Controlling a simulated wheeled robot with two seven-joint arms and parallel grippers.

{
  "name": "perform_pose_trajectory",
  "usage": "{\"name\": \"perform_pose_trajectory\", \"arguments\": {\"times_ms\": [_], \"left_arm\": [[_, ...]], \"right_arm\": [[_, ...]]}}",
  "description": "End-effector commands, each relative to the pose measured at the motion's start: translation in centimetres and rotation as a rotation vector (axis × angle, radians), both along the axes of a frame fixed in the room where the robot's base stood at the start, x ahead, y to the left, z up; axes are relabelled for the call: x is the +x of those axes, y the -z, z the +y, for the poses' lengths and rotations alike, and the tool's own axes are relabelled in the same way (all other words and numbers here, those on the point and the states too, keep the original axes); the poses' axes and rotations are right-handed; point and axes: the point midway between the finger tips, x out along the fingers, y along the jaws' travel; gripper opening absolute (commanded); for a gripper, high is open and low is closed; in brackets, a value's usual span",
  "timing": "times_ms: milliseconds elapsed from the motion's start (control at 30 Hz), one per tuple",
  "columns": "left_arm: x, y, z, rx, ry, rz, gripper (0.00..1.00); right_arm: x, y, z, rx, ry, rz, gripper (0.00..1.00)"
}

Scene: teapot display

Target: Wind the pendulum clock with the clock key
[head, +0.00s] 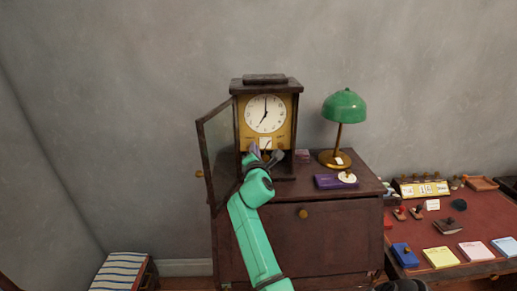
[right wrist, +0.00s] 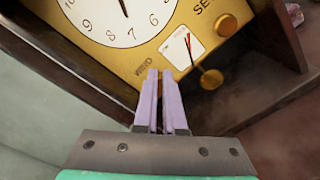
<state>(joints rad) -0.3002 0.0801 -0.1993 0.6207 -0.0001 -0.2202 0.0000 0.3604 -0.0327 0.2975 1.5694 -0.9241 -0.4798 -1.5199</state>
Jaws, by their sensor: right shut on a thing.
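The pendulum clock (head: 265,113) stands upright on a dark wooden cabinet, its white dial reading about seven. Its glass door (head: 218,150) hangs open to the left. My right gripper (head: 266,156) is at the lower front of the clock. In the right wrist view, the fingertips (right wrist: 161,75) are close together at the brass face (right wrist: 118,52), just beside the "WIND" label. They are shut on the clock key, which the fingers hide almost wholly. A small gauge with a red needle (right wrist: 186,47), a round brass SET knob (right wrist: 227,25) and a brass disc (right wrist: 211,79) show to the right.
A green lamp (head: 344,106) and a purple box (head: 336,181) stand on the cabinet (head: 340,225) right of the clock. A red-topped desk (head: 470,222) with stamps and pads is further right. A striped stool (head: 122,270) is at lower left.

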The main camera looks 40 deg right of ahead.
Motion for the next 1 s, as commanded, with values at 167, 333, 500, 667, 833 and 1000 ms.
{"name": "perform_pose_trajectory", "arguments": {"times_ms": [167, 333, 500, 667, 833, 1000], "left_arm": [[0.0, 0.6, 0.0, 0.0, 0.0, 0.0, 0.38], [0.0, 1.2, 0.0, 0.0, 0.0, 0.0, 0.38], [0.0, 1.8, 0.0, -0.001, 0.0, 0.001, 0.38], [0.0, 2.4, 0.0, -0.001, 0.001, 0.001, 0.38], [0.0, 3.1, 0.0, -0.001, 0.001, 0.001, 0.38], [0.0, 3.6, -0.1, -0.001, 0.001, 0.001, 0.38]], "right_arm": [[0.0, 0.1, 0.1, 0.129, -0.005, -0.103, 0.0], [0.0, 0.3, 0.0, 0.258, -0.005, -0.203, 0.0], [0.0, 0.4, 0.0, 0.387, -0.006, -0.301, 0.0], [0.0, 0.5, 0.0, 0.508, -0.006, -0.395, 0.0], [0.0, 0.6, 0.0, 0.63, -0.009, -0.489, 0.0], [0.0, 0.6, 0.0, 0.729, -0.011, -0.569, 0.0]]}}
